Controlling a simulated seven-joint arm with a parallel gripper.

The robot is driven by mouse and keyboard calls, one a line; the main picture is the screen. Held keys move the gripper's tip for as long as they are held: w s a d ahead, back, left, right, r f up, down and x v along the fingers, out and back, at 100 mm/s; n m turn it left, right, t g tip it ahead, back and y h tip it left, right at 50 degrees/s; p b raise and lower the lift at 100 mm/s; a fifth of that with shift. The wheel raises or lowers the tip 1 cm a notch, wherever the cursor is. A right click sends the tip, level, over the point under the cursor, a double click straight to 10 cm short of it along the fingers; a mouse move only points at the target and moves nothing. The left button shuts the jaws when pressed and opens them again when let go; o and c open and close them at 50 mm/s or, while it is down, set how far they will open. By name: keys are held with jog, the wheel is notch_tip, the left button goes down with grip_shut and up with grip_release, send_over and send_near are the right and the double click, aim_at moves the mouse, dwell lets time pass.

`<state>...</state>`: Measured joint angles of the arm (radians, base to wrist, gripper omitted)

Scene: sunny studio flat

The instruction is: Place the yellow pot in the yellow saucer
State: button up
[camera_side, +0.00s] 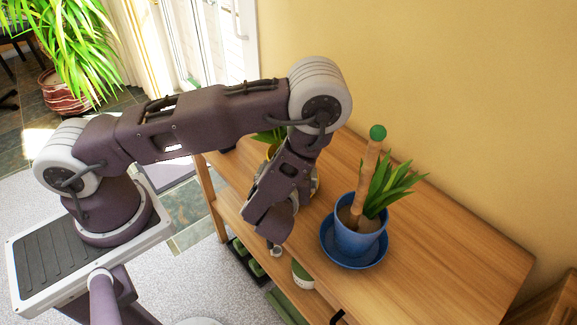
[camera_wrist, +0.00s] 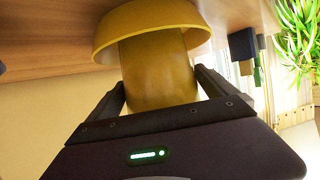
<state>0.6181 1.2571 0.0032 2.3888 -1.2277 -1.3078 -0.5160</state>
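In the wrist view, where the tabletop is uppermost, the yellow pot (camera_wrist: 160,75) stands between the two fingers of my gripper (camera_wrist: 160,80). The fingertips lie against opposite sides of the pot, so the gripper looks shut on it. The yellow saucer (camera_wrist: 106,35) is at the pot's base end, under the pot, and the pot's lower end falls within its rim. Whether the base touches the saucer is hidden. In the side view my arm covers most of this; a bit of yellow pot (camera_side: 270,152) and green leaves show behind it.
A blue pot (camera_side: 358,239) with a plant and a green-topped stick stands in a blue saucer (camera_side: 350,262) on the wooden table (camera_side: 450,250), beside my forearm. The table's right part is clear. A wall runs behind. A white pot (camera_side: 302,275) sits on the lower shelf.

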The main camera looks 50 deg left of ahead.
jog(key=shift+o, duration=0.2)
jog(key=shift+d+r, duration=0.1)
jog(key=shift+r, duration=0.1)
jog(key=v, duration=1.1)
jog(key=shift+s+d, duration=0.2)
jog(key=shift+s, duration=0.15)
jog(key=shift+r, duration=0.15)
